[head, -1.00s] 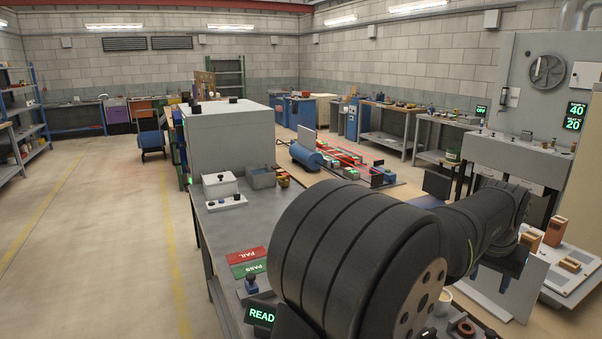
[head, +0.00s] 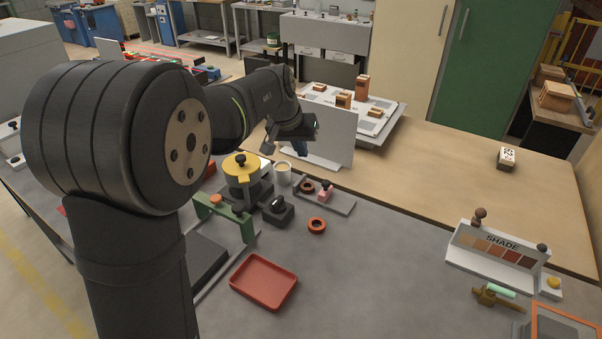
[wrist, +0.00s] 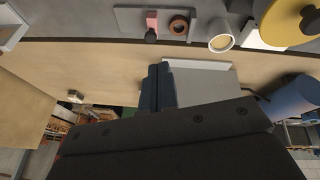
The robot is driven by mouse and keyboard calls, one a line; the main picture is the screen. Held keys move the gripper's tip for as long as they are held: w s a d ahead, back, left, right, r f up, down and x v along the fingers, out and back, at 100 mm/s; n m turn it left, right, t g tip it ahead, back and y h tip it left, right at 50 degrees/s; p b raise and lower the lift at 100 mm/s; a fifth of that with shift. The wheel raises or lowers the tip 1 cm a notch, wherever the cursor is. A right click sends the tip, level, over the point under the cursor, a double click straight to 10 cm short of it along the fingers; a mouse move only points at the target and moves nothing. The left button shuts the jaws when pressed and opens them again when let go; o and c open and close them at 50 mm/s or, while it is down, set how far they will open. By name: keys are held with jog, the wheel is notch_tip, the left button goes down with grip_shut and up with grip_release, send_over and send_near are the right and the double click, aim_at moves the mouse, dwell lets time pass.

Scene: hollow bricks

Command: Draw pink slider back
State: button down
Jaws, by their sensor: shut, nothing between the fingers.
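The pink slider (head: 325,192) is a small pink block with a dark knob on a narrow grey plate (head: 343,207) on the grey bench. In the wrist view the pink slider (wrist: 151,20) is near the top edge, with its dark knob towards my fingers. An orange-brown ring (head: 307,187) sits on the same plate beside the slider. My gripper (head: 300,149) is behind the plate, by a white upright panel, apart from the slider. In the wrist view its dark blue fingers (wrist: 157,72) are together and empty.
A white mug (head: 283,174) and a yellow-topped device (head: 241,167) stand left of the plate. The white panel (head: 325,135) rises behind it. A loose orange ring (head: 317,226) and a red tray (head: 264,282) lie in front. Bench to the right is clear up to the shade board (head: 494,249).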

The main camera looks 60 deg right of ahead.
jog(key=w+f+n+g+h, duration=0.1)
jog(key=w+f+g+h, duration=0.1)
jog(key=w+f, duration=0.35)
send_near(325, 189)
jog(key=d+f, duration=0.1)
jog(key=w+d+f, duration=0.1)
jog(key=f, duration=0.1)
jog(key=shift+w+d+f, duration=0.3)
jog(key=shift+d, duration=0.1)
jog(key=shift+s+d+f, duration=0.1)
jog(key=shift+s+d, duration=0.15)
jog(key=shift+s, duration=0.2)
jog(key=s, duration=0.6)
jog(key=shift+s, duration=0.35)
